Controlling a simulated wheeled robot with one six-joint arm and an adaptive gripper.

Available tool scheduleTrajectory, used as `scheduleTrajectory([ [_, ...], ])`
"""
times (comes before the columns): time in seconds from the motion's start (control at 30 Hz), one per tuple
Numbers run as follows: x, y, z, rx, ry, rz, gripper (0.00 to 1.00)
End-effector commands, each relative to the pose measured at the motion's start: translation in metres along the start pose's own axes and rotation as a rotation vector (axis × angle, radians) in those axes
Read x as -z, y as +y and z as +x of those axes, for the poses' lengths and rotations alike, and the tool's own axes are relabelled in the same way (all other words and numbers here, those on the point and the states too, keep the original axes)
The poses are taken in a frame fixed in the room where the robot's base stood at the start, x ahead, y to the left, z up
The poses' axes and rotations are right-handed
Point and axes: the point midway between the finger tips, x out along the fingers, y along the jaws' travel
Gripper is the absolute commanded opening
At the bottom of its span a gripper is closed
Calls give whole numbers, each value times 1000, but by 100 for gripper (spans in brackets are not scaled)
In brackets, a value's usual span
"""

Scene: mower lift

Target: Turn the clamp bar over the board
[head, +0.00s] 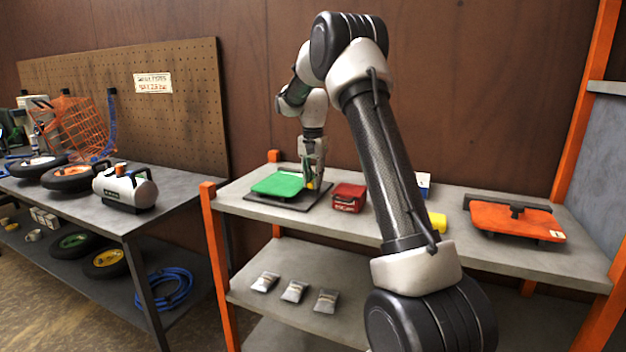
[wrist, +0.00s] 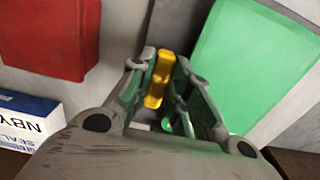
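The green board (head: 278,184) lies on a dark base plate (head: 262,202) at the left end of the shelf top. It also shows at the upper right in the wrist view (wrist: 245,60). A small yellow piece, which looks like the clamp bar (wrist: 158,82), sits between my fingers beside the board's edge. My gripper (head: 311,184) points down at the board's right side. In the wrist view its fingertips (wrist: 163,72) close in on both sides of the yellow bar, with little or no gap.
A red box (head: 348,197) stands just right of the base plate. A white box (wrist: 28,118) and a yellow object (head: 438,222) are farther right, then an orange mower deck (head: 515,221). An orange shelf post (head: 213,250) rises at the front left corner.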

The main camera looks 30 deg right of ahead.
Motion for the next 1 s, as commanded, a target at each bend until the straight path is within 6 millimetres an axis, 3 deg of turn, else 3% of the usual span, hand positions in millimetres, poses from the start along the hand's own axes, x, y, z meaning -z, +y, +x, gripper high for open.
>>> scheduleTrajectory([
  [0.47, 0, 1, 0, 0, 0, -62, 0],
  [1.0, 1, 5, 0, 0, 0, -506, 0],
])
